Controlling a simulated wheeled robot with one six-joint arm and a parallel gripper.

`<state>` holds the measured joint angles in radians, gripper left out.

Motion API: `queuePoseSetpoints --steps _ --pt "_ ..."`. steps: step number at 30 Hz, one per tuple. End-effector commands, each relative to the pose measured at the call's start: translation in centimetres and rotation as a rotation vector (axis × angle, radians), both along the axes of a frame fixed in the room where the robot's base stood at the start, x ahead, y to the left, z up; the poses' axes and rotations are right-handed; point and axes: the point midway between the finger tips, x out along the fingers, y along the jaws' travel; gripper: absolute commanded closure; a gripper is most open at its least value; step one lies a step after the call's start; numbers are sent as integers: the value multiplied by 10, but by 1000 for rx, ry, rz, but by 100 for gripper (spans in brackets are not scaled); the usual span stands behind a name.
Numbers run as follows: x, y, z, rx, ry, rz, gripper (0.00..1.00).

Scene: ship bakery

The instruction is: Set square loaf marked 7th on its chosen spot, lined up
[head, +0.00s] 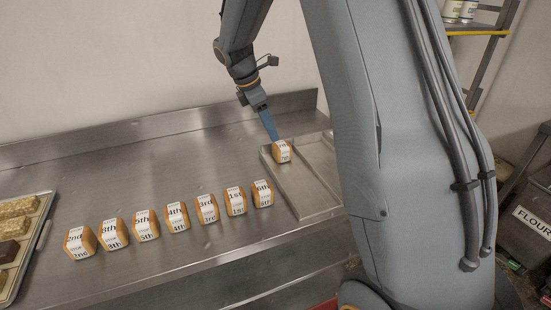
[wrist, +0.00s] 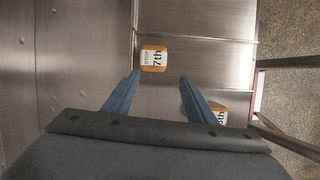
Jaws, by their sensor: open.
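The square loaf marked 7th (head: 283,155) is a golden-brown block with a white paper band. It sits upright at the far left end of a shallow metal tray (head: 304,192), close to the rim. My gripper (head: 272,136) points down at the loaf from above. Its two blue fingers (wrist: 160,77) are spread apart with nothing between them. Whether a fingertip touches the loaf cannot be told.
A row of several banded loaves stands on the steel counter, from the 2nd loaf (head: 80,245) to a loaf apparently marked 6th (head: 262,195) beside the tray. A tray of baked goods (head: 40,236) lies far left. The tray's right part is bare. A wall closes the back.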

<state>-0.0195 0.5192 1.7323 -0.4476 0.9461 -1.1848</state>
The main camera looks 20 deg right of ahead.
Motion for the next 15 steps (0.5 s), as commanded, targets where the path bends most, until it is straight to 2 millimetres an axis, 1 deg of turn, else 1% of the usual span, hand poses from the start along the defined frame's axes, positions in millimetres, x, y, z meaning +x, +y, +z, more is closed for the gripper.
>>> queuePoseSetpoints --steps 1,2,5,6,8,9,11,12,15 --pt "-15 5 0 25 -25 -63 49" --pt "-25 9 -2 45 -45 -114 49" --pt "-71 26 -9 124 -122 -346 49" --pt "-91 34 -12 160 -154 -456 49" --pt "-123 45 -17 210 -197 -629 49" --pt "-144 51 -20 241 -225 -746 49" --pt "-174 60 -26 280 -260 -916 49" --pt "-192 64 -29 302 -280 -1020 49" --pt "-229 73 -36 340 -316 -1237 49"
